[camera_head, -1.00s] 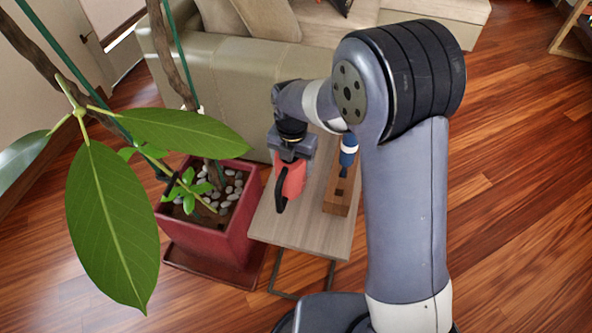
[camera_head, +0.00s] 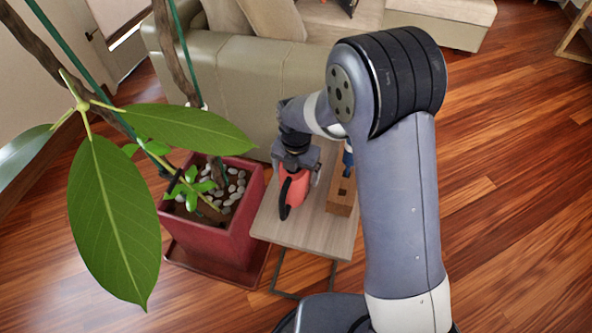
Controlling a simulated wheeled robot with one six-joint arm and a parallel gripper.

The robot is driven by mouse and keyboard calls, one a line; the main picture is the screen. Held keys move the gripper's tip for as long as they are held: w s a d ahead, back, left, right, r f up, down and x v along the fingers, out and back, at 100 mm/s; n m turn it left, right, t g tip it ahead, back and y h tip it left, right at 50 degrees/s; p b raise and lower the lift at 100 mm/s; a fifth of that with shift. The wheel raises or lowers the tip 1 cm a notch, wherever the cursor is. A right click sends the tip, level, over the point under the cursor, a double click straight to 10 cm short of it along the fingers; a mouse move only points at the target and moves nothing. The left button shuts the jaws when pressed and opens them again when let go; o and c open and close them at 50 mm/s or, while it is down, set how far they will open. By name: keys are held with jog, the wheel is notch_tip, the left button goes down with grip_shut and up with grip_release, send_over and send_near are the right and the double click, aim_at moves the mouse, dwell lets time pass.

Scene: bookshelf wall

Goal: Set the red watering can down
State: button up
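The red watering can (camera_head: 297,191) is under my gripper (camera_head: 296,160), over the left part of the small wooden side table (camera_head: 325,238). It looks upright, with its dark handle (camera_head: 286,196) facing the lower left. My gripper points down and appears shut on the top of the can; the fingertips are hard to make out. I cannot tell whether the can's base touches the table top.
A wooden block with holes (camera_head: 341,192) stands on the table right of the can, with a blue-handled tool (camera_head: 348,158) in it. A red planter (camera_head: 225,240) with a large-leaved plant stands left of the table. A beige sofa (camera_head: 240,85) is behind. Bare table lies in front of the can.

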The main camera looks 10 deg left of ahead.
jog(key=shift+o, duration=0.2)
notch_tip(320, 180, up, 12)
jog(key=shift+r+p, duration=0.2)
jog(key=shift+p, duration=0.35)
